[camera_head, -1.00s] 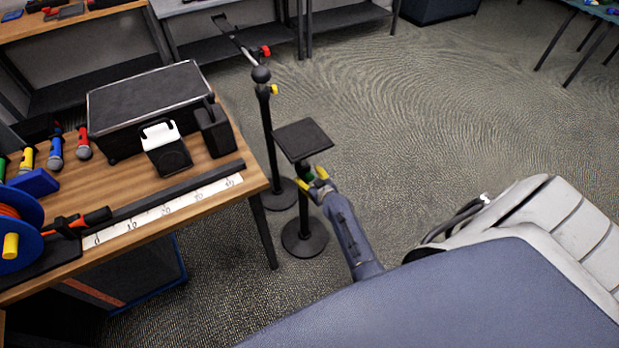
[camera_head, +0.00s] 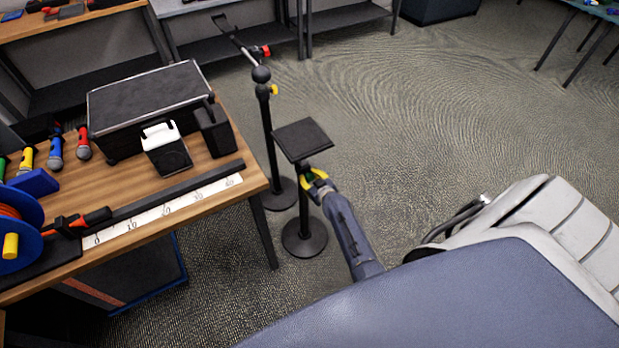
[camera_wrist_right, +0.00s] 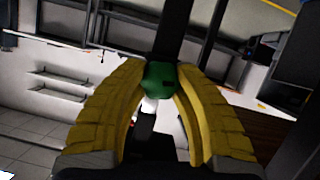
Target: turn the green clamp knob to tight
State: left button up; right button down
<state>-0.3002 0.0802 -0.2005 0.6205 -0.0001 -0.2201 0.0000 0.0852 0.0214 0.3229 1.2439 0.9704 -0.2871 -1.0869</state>
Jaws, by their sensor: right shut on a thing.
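The green clamp knob (camera_wrist_right: 160,86) is in the middle of the right wrist view, between the tips of my right gripper (camera_wrist_right: 159,80). The two yellow fingers are shut on its sides. In the head view, my right gripper (camera_head: 312,178) is at the upper part of a black stand, just under its square top plate (camera_head: 303,139). The knob is largely hidden by the fingers there, and I cannot read whether it is loose or tight. The stand's round base (camera_head: 304,238) is on the carpet. My left gripper is not in view.
A taller stand (camera_head: 268,130) with red and yellow knobs is close behind, to the left. The wooden table (camera_head: 215,212) on the left holds a black case (camera_head: 150,105), microphones and a blue reel (camera_head: 22,225). The carpet to the right is open.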

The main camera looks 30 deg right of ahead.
jog(key=shift+d+m+y, duration=0.2)
jog(key=shift+m+y, duration=1)
jog(key=shift+m, duration=0.4)
jog(key=shift+w+d+m+t+y, duration=0.1)
jog(key=shift+m+t+y, duration=0.2)
jog(key=shift+m+y, duration=1)
jog(key=m+t+y, duration=0.1)
jog(key=m, duration=0.3)
jog(key=shift+m, duration=0.3)
jog(key=m+t, duration=0.1)
jog(key=m, duration=0.1)
jog(key=m+y, duration=0.1)
jog(key=m, duration=0.1)
jog(key=shift+f+t+y, duration=0.1)
jog(key=shift+t+y, duration=0.2)
jog(key=shift+t, duration=0.1)
jog(key=shift+d+m, duration=0.1)
jog(key=shift+m, duration=0.2)
jog(key=c, duration=1.3)
grip_release()
jog(key=shift+c, duration=0.2)
jog(key=o, duration=0.4)
jog(key=shift+f, duration=0.1)
